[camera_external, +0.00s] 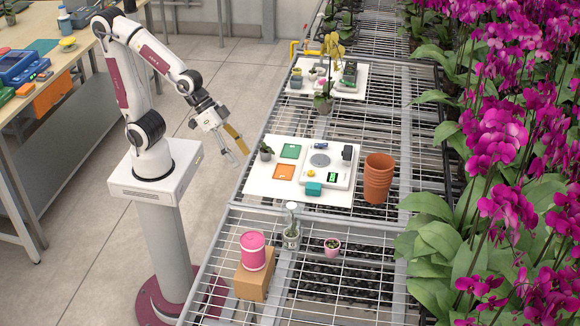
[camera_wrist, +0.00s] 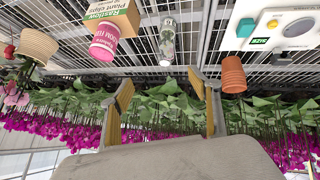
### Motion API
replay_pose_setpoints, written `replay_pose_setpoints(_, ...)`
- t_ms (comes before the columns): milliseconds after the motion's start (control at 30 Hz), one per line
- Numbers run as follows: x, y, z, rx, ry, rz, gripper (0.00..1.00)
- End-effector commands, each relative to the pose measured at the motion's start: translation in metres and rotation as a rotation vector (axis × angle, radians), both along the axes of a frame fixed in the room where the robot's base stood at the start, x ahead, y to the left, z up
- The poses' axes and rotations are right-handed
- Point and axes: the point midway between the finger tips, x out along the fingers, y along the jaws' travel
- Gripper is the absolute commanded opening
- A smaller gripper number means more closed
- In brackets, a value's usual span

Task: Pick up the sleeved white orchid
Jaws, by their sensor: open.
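The sleeved orchid (camera_external: 291,236) stands on the wire bench in a clear sleeve, with a pale top; its flower is too small to make out. In the wrist view the clear sleeve with green inside (camera_wrist: 167,42) shows at the top middle, beyond and between my finger lines. My gripper (camera_external: 240,156) is open and empty, in the air left of the bench edge, away from the orchid. Its two wood-coloured fingers (camera_wrist: 166,104) are spread wide apart in the wrist view.
A white board (camera_external: 262,187) with a scale and stacked terracotta pots (camera_external: 378,178) are behind. Magenta orchids (camera_external: 505,140) crowd the right.

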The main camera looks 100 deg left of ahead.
Motion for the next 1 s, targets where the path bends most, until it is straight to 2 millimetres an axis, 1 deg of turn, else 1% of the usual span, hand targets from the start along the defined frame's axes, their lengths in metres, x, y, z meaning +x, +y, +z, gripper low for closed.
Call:
replay_pose_setpoints(33, 0.007, -0.007, -0.006, -0.009, -0.003, 0.003, 0.62)
replay_pose_setpoints(200, 0.031, -0.025, -0.020, -0.039, -0.032, 0.026, 0.62)
replay_pose_setpoints(500, 0.067, -0.051, -0.050, -0.067, -0.083, 0.083, 0.62)
replay_pose_setpoints(733, 0.088, -0.065, -0.077, -0.064, -0.127, 0.131, 0.62)
replay_pose_setpoints(1000, 0.104, -0.076, -0.112, -0.035, -0.185, 0.190, 0.62)
